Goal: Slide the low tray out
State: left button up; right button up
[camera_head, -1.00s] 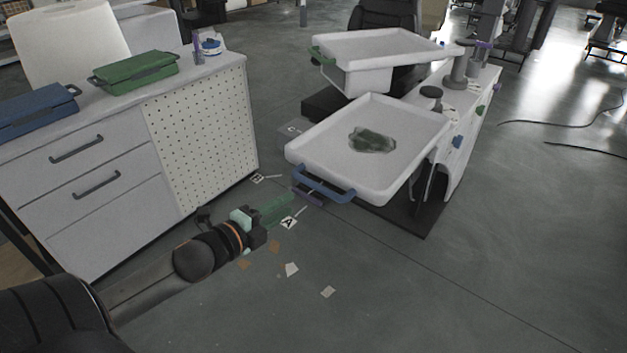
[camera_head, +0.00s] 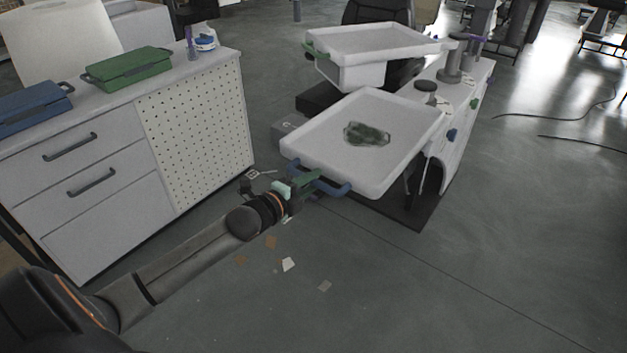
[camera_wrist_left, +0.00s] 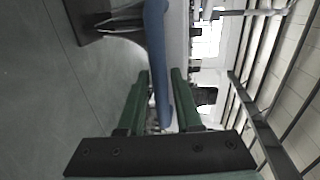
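The low tray (camera_head: 300,150) is a white, shallow tray on the near side of the lift column unit, with a dark green, clear-wrapped item lying in it. Its blue handle (camera_head: 337,190) faces me at the front left edge. My left gripper (camera_head: 308,183), with green fingers, is at the left end of this handle. In the left wrist view the blue handle (camera_wrist_left: 157,50) runs between the two green fingers (camera_wrist_left: 160,75), which stand apart on either side of it; the gripper looks open. My right gripper is not in view.
A higher white tray (camera_head: 375,41) with a green handle sits behind the low one. A grey cabinet (camera_head: 110,190) with a pegboard side stands at left, bearing a green case (camera_head: 128,68) and a blue case (camera_head: 35,110). The floor in front is clear apart from small scraps.

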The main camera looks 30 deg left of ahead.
pick_arm(q)
jog(key=shift+w+f, duration=0.1)
jog(key=shift+w, duration=0.25)
grip_shut()
dwell(1.3)
